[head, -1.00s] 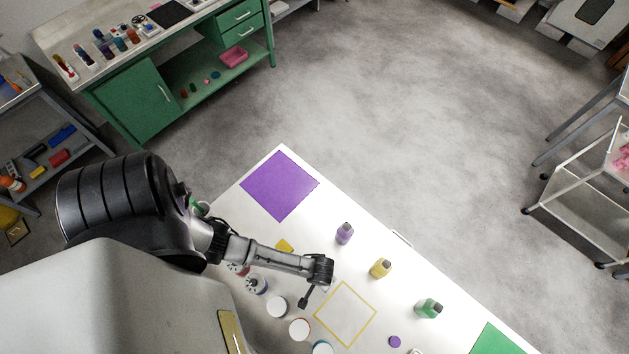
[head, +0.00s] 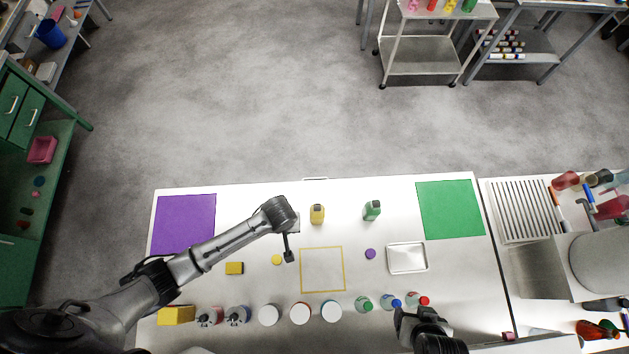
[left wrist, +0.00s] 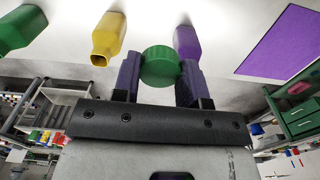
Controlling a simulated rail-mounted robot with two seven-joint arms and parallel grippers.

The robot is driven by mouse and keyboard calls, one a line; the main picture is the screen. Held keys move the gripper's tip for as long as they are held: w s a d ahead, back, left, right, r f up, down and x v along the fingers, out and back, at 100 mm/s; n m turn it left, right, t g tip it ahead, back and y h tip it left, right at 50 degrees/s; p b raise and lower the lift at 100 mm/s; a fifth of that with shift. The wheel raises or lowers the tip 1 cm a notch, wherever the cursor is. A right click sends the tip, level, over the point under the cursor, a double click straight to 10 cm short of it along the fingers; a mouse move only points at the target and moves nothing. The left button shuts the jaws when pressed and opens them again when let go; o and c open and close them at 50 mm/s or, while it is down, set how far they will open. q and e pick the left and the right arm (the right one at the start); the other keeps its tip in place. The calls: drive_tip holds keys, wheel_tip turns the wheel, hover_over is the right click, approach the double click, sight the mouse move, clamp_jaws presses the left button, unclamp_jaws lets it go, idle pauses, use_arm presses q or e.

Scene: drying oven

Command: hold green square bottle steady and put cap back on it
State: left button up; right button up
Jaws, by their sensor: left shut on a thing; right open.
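The green square bottle (head: 372,211) stands uncapped on the white table, left of the green mat; it also shows at the upper left of the left wrist view (left wrist: 18,27). My left gripper (left wrist: 160,66) is shut on a round green cap (left wrist: 161,67), held above the table. In the head view the left gripper hangs left of the yellow outlined square, away from the green bottle, and the cap is hidden there. My right gripper (head: 404,320) is open at the table's front edge, near several small bottles and well short of the green bottle.
A yellow bottle (head: 317,214) stands left of the green one; a purple bottle (left wrist: 187,42) shows in the wrist view. A purple cap (head: 370,254), yellow cap (head: 277,260) and metal tray (head: 407,258) lie nearer. Jars and bottles line the front. The yellow outlined square (head: 322,270) is empty.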

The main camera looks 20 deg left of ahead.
use_arm(q)
drive_tip(key=a+r+m, duration=0.1)
drive_tip(key=r+m, duration=0.1)
drive_tip(key=r, duration=1)
drive_tip(key=w+a+r+m, duration=0.1)
drive_tip(key=a+r+m, duration=0.1)
drive_tip(key=r, duration=1)
drive_tip(key=shift+a, duration=0.3)
